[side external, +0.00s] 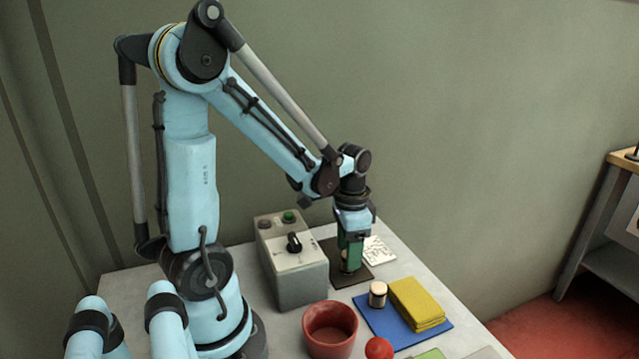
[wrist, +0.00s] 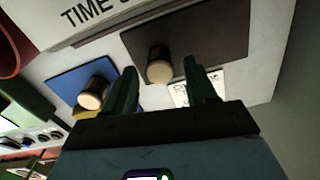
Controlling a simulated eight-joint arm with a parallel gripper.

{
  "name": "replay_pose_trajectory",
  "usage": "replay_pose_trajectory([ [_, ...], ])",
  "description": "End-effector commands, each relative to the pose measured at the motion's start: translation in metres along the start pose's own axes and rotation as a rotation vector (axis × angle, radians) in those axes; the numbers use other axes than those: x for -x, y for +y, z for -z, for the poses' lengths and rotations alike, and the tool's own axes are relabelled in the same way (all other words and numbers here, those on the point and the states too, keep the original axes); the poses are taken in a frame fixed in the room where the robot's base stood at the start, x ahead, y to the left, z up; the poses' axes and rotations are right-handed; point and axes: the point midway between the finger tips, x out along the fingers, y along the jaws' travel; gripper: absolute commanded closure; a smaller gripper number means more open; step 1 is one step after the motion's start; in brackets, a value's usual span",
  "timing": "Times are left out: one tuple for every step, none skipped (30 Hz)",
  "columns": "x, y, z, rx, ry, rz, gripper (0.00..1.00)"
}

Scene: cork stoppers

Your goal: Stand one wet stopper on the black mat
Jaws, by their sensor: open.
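One cork stopper (wrist: 159,66) with a pale end and a darker body stands on the black mat (wrist: 215,35). In the wrist view it shows between my fingertips, with a gap on each side. My gripper (side external: 349,264) is open, pointing down over the black mat (side external: 377,275); its green fingers mostly hide that stopper in the side view. A second stopper (side external: 377,294), pale-topped with a dark band, stands on the blue mat (side external: 385,325). It also shows in the wrist view (wrist: 93,93), left of my fingers. I cannot tell which stopper is wet.
A yellow folded cloth (side external: 418,304) lies on the blue mat beside the stopper. A grey box with a dial (side external: 295,265) stands left of the black mat. A red pot (side external: 330,330) and red ball (side external: 378,348) are in front. A white printed card (side external: 378,251) lies behind.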

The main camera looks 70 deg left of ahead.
Motion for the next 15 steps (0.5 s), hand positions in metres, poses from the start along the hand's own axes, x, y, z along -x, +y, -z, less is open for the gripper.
replay_pose_trajectory([
  [0.007,0.0,-0.001,0.0,0.0,0.0,0.43],
  [0.011,0.001,-0.001,0.0,0.0,0.0,0.43],
  [0.017,0.001,-0.001,0.0,0.0,0.0,0.43],
  [0.021,0.0,-0.001,0.0,0.0,0.0,0.43],
  [0.025,0.0,0.0,0.0,0.0,0.0,0.43],
  [0.03,0.0,0.0,0.0,0.0,0.0,0.43],
  [0.034,0.0,-0.001,0.0,0.0,0.0,0.43],
  [0.038,0.0,-0.001,0.0,0.0,0.0,0.43],
  [0.044,0.001,-0.001,0.0,0.0,0.0,0.43],
  [0.048,0.0,-0.001,0.0,0.0,0.0,0.43],
  [0.052,0.0,-0.001,0.0,0.0,0.0,0.43],
  [0.058,0.0,0.0,0.0,0.0,0.0,0.43],
  [0.062,0.0,0.0,0.0,0.0,0.0,0.43],
  [0.066,0.0,-0.001,0.0,0.0,0.0,0.43],
  [0.071,0.0,-0.001,0.0,0.0,0.0,0.43],
])
